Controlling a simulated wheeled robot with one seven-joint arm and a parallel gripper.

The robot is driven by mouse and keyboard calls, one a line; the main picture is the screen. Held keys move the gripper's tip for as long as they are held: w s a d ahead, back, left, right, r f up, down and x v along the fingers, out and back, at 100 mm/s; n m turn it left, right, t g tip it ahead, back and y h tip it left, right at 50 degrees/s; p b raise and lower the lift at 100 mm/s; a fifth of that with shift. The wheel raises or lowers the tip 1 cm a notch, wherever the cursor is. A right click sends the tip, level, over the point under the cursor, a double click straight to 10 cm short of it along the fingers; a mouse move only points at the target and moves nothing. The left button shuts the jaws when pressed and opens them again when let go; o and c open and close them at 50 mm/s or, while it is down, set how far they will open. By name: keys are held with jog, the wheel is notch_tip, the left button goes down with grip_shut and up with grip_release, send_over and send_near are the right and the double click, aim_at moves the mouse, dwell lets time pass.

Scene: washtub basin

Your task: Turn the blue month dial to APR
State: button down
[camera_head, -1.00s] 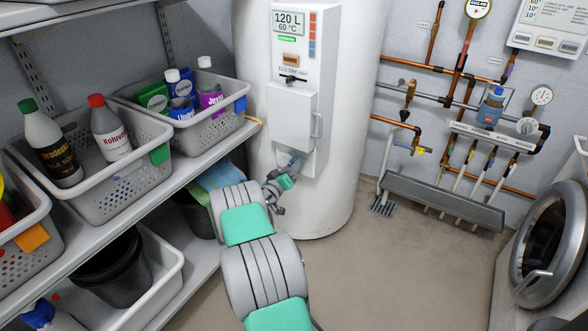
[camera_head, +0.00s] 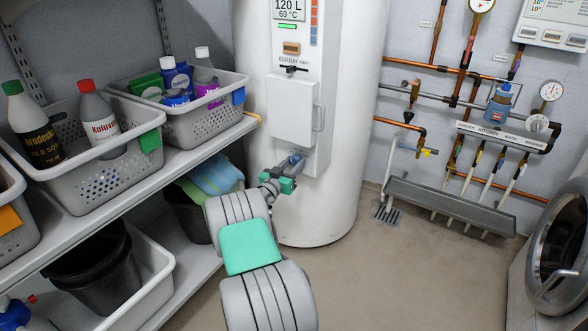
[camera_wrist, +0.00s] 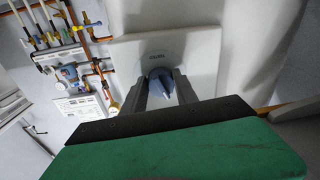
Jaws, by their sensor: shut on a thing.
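The blue month dial (camera_wrist: 161,76) is on the light front panel of the white water heater, seen in the wrist view with a pointed, paler tip. My gripper (camera_wrist: 163,94) has one grey finger on each side of it and is shut on it. In the head view my gripper (camera_head: 291,165) reaches the lower part of the heater's front panel, below the grey cover box (camera_head: 291,110). The dial's month marks are too small to read, and the fingers hide part of its surroundings.
Shelves with grey baskets (camera_head: 205,125) of bottles stand at the left, close to my arm. Pipes with a grey trough (camera_head: 450,205) are on the right wall, and a round-doored washer (camera_head: 560,245) is at the far right. The floor between is clear.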

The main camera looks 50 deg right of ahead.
jog(key=shift+a+f, duration=0.1)
jog(key=shift+f, duration=0.05)
jog(key=c, duration=1.1)
grip_release()
jog(key=shift+w, duration=0.1)
jog(key=shift+c, duration=0.2)
jog(key=shift+o, duration=1)
jog(key=s+a+p, duration=0.1)
jog(key=a+p, duration=0.1)
jog(key=a, duration=0.5)
jog(key=shift+s+a, duration=0.2)
jog(key=shift+a, duration=0.1)
